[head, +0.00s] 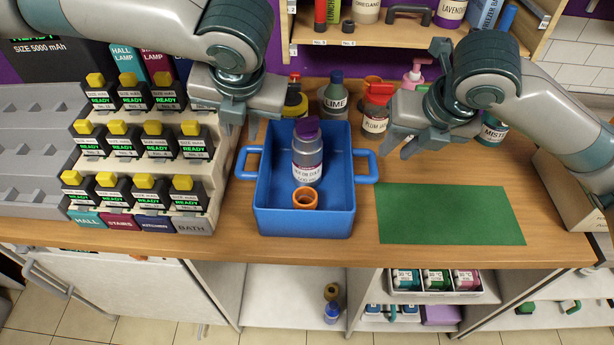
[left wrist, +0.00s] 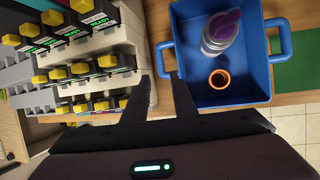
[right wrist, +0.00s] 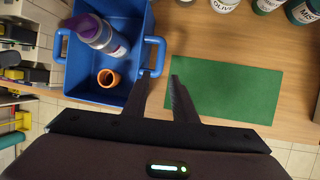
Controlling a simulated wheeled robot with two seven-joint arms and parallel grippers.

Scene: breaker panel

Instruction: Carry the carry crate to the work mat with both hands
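The blue carry crate (head: 305,224) sits on the wooden counter, with a loop handle on its left (head: 246,162) and one on its right (head: 366,166). My left gripper (left wrist: 160,78) is open, above and beside the left handle. My right gripper (right wrist: 162,80) is open, near the right handle, between the crate and the mat. Neither holds anything.
A stepped rack of labelled battery packs (head: 140,150) stands close to the crate's left. A wooden block (head: 565,190) stands right of the mat. The mat is clear.

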